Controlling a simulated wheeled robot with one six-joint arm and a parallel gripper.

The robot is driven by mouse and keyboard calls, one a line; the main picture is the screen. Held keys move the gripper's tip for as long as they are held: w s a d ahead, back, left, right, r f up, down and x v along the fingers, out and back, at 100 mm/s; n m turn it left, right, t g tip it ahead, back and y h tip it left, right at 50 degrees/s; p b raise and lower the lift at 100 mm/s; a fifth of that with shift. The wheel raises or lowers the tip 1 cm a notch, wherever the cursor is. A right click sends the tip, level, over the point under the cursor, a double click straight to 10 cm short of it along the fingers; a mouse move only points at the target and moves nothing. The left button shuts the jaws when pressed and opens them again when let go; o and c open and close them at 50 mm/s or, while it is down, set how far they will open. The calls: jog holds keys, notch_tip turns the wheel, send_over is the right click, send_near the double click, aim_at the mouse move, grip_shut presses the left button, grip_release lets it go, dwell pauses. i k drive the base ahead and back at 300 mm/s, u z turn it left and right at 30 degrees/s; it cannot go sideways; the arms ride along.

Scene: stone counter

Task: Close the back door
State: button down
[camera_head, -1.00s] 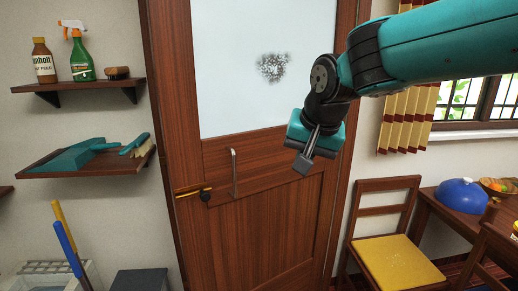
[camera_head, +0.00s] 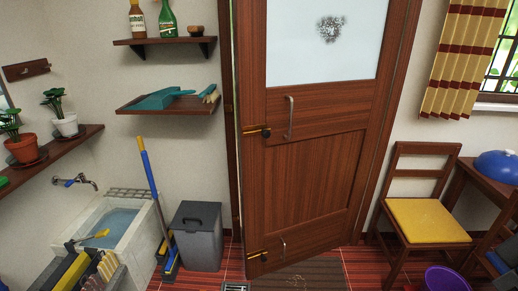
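The back door (camera_head: 318,185) is brown wood with a frosted glass pane (camera_head: 300,45) and stands in the middle of the view. Its left edge stands a little out from the door frame (camera_head: 232,130), with a thin light gap between them, so it looks slightly ajar. A vertical pull handle (camera_head: 289,118) is on its left half. A brass latch with a dark knob (camera_head: 265,131) is at the left edge, with a second latch (camera_head: 258,257) and a small handle (camera_head: 283,247) near the bottom.
A grey bin (camera_head: 197,237), a broom (camera_head: 152,190) and a stone sink (camera_head: 125,230) stand left of the door. A chair with a yellow seat (camera_head: 428,222) and a purple bucket (camera_head: 446,279) are to the right. A dark mat (camera_head: 310,276) lies before the door.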

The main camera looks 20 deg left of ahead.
aim_at(319, 74)
jog(key=z, duration=0.05)
jog(key=k, duration=0.45)
jog(key=u, duration=1.15)
jog(key=i, duration=1.45)
jog(key=z, duration=0.55)
jog(key=i, duration=0.55)
jog(key=z, duration=0.5)
